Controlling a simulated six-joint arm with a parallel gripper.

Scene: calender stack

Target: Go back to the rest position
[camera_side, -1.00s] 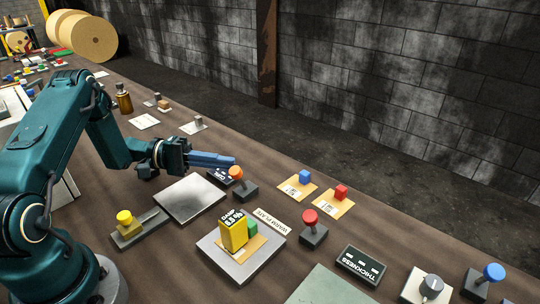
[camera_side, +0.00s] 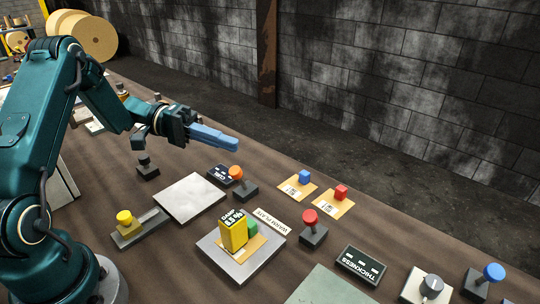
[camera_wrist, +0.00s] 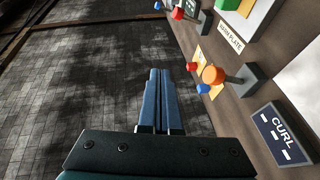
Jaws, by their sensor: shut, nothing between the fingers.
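My gripper (camera_side: 214,138) is in the side view, raised above the far edge of the table near the grey metal plate (camera_side: 190,198). Its two blue fingers lie together and hold nothing. In the wrist view the closed fingers (camera_wrist: 161,100) point out over the grey floor beyond the table edge. The teal arm stands at the left of the side view.
Below the gripper are a CURL sign (camera_side: 220,175) and an orange-knobbed lever (camera_side: 236,174). The warm plate (camera_side: 222,262) carries a yellow block (camera_side: 233,233) and a green block (camera_side: 253,228). A yellow-knobbed slider (camera_side: 124,217) stands left. The air around the gripper is clear.

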